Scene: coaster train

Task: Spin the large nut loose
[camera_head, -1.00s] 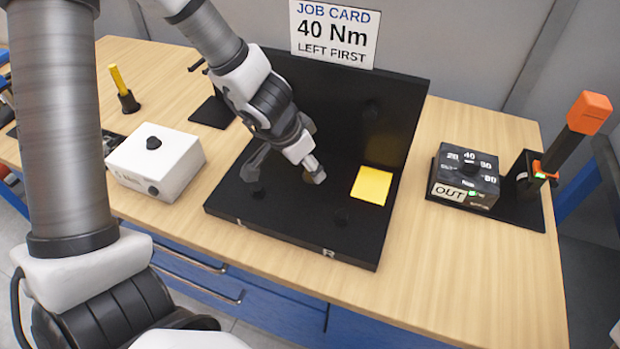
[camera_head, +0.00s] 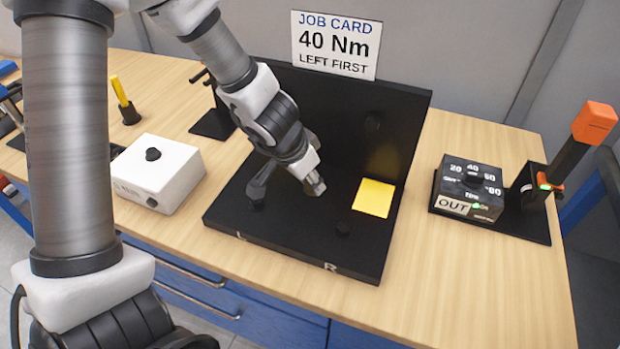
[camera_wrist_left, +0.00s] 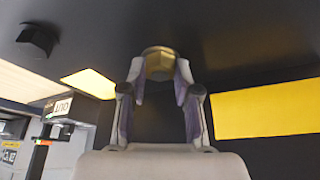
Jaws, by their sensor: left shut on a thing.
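My left gripper (camera_head: 316,186) reaches down over the black fixture (camera_head: 285,240), left of a yellow square (camera_head: 374,197). In the left wrist view its two fingers (camera_wrist_left: 160,80) are closed around a brass-coloured nut (camera_wrist_left: 159,64), which shows between the fingertips. In the head view the nut is hidden by the gripper. A dark grey lever-like part (camera_head: 262,182) is on the fixture just left of the gripper. My right gripper is in neither view.
A job card (camera_head: 336,45) reads 40 Nm, left first, above the fixture's upright back. A white box (camera_head: 160,175) stands left. A black dial box (camera_head: 470,185) marked OUT and an orange-ended tool (camera_head: 594,122) stand right. Bare tabletop lies in front right.

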